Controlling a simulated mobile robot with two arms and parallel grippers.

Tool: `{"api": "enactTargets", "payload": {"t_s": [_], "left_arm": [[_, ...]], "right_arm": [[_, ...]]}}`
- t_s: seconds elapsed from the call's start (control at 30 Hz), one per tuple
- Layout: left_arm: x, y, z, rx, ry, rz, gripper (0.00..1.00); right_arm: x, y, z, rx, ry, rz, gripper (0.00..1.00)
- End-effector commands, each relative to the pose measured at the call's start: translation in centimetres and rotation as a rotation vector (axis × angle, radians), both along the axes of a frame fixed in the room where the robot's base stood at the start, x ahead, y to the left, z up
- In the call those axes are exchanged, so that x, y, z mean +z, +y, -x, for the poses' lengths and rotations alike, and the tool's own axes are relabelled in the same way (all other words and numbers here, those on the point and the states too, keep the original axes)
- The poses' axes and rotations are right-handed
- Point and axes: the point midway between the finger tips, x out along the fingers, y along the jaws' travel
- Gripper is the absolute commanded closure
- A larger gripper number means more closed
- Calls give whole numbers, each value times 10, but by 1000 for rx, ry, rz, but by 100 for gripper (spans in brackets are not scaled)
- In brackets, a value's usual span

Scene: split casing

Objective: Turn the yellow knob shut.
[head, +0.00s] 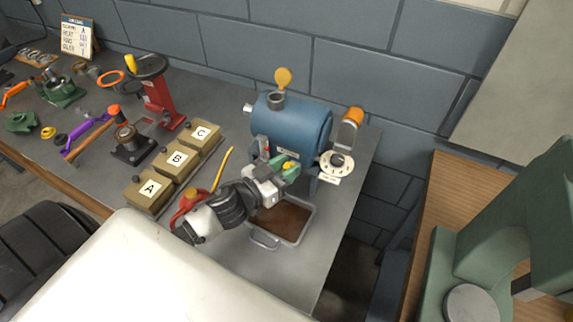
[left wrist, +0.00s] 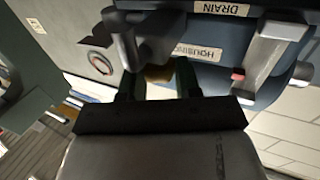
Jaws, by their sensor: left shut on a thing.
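The blue casing (head: 292,122) stands on the grey bench. A small yellow knob (head: 289,165) shows low on its front, between the green fingertips of my left gripper (head: 285,171). My left gripper is shut on the knob, and its fingers hide most of it. In the left wrist view, the knob (left wrist: 158,73) looks brownish and shadowed between the two dark fingers (left wrist: 157,82). Labels reading DRAIN (left wrist: 220,8) and HOUSING (left wrist: 198,52) are on the casing there. How far the knob is turned cannot be told. My right gripper is in neither view.
A tray (head: 262,240) with a brown inside sits below the casing. Boxes A (head: 148,190), B (head: 176,159) and C (head: 201,134) stand to the left. A red can (head: 184,207) is near my left wrist.

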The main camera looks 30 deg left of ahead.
Motion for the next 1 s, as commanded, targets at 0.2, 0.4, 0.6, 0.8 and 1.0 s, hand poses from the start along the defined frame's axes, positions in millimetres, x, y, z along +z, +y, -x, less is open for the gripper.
{"api": "enactTargets", "payload": {"t_s": [0.2,0.4,0.6,0.8,1.0], "left_arm": [[0,1,0,-69,1,-3,91],[-1,1,-1,-89,2,-2,91],[-1,1,-1,-91,2,-1,91],[-1,1,0,-90,2,-1,59],[-1,1,-1,-91,2,-1,41]], "right_arm": [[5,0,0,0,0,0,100],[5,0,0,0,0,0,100],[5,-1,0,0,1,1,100],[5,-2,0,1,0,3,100],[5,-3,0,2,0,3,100]]}}
